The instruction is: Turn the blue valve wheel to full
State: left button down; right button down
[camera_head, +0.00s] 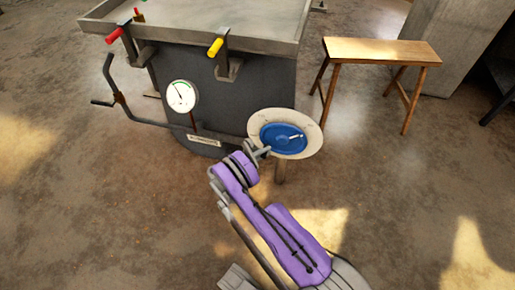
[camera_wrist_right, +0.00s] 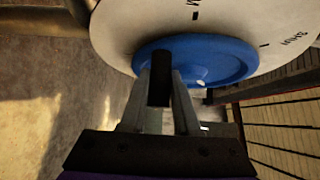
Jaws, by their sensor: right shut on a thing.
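The blue valve wheel (camera_head: 276,133) sits in front of a round white dial plate (camera_head: 314,133) at the vat's lower right. A small white pointer mark lies on the wheel's right side. In the right wrist view the wheel (camera_wrist_right: 222,57) fills the upper middle, and the dial plate (camera_wrist_right: 112,28) carries upside-down lettering, with "SHUT" at the right. My right gripper (camera_head: 264,152) is at the wheel's lower left edge. In the wrist view my right gripper (camera_wrist_right: 162,78) is shut on the wheel's rim, its fingers partly hiding it. My left gripper is not in view.
The dark grey vat (camera_head: 255,84) carries a round gauge (camera_head: 183,96), a red-handled lever (camera_head: 115,35), a yellow-handled lever (camera_head: 216,47) and a crank (camera_head: 108,80). A wooden bench (camera_head: 380,50) stands behind at the right. The floor at the lower right is clear.

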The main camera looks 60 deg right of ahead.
jog(key=shift+s+f+n+h, duration=0.2)
jog(key=shift+f+n+h, duration=0.1)
jog(key=shift+f+n, duration=0.1)
jog(key=shift+d, duration=0.1)
jog(key=c, duration=0.7)
grip_release()
jog(key=shift+o, duration=0.2)
jog(key=shift+s, duration=0.1)
jog(key=p+v, duration=0.1)
jog(key=v, duration=0.9)
jog(key=shift+w+a+p, duration=0.25)
jog(key=shift+a+p, duration=0.1)
jog(key=shift+f, duration=0.1)
